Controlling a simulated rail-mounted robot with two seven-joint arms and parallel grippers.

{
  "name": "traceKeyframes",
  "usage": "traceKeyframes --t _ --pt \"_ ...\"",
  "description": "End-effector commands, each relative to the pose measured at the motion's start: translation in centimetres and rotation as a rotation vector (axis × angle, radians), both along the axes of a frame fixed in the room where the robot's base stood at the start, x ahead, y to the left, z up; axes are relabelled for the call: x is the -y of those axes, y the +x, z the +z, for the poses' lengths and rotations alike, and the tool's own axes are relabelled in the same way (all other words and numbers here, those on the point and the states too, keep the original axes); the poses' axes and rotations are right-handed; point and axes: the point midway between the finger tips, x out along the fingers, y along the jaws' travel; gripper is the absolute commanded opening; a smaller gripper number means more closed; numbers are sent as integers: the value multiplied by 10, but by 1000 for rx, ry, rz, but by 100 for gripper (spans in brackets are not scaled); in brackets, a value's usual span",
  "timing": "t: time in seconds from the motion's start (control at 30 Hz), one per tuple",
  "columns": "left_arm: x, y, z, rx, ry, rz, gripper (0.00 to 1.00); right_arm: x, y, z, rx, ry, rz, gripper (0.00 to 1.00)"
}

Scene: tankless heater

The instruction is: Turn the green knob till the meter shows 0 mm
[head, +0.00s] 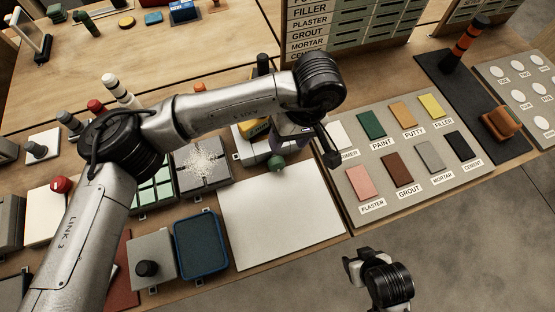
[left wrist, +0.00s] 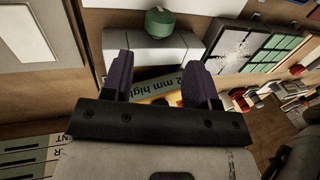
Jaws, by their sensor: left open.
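The green knob (head: 276,163) sits on the near side of a pale grey block (head: 250,154). In the left wrist view the knob (left wrist: 159,23) is at the top, on the pale block (left wrist: 150,48). A yellow meter (head: 256,128) is by the block. Its display (left wrist: 168,83) reads "2 mm high" in the left wrist view; its left part is hidden by a finger. My left gripper (head: 300,141) is beside the knob to the right in the head view. Its purple fingers (left wrist: 158,78) are open and apart from the knob. Part of my right arm's end (head: 376,277) shows low right.
A blank pale panel (head: 282,210) lies in front of the knob. A board of labelled colour samples (head: 370,215) lies to the right. A speckled grey tile (head: 203,163) and green tiles (head: 155,192) are to the left. Labelled drawers (head: 350,30) stand behind.

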Motion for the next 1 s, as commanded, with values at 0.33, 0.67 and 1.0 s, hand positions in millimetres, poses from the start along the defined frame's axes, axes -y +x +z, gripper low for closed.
traceKeyframes --t 0.33,0.67,1.0 --pt "-16 -5 -63 -4 -1 1 54 -2 0 -19 0 8 -5 62" --pt "-23 -7 -90 -1 -2 1 54 -3 0 -26 0 9 -6 62" --pt "-24 -7 -93 0 -2 1 54 -2 0 -26 -1 7 -4 62"
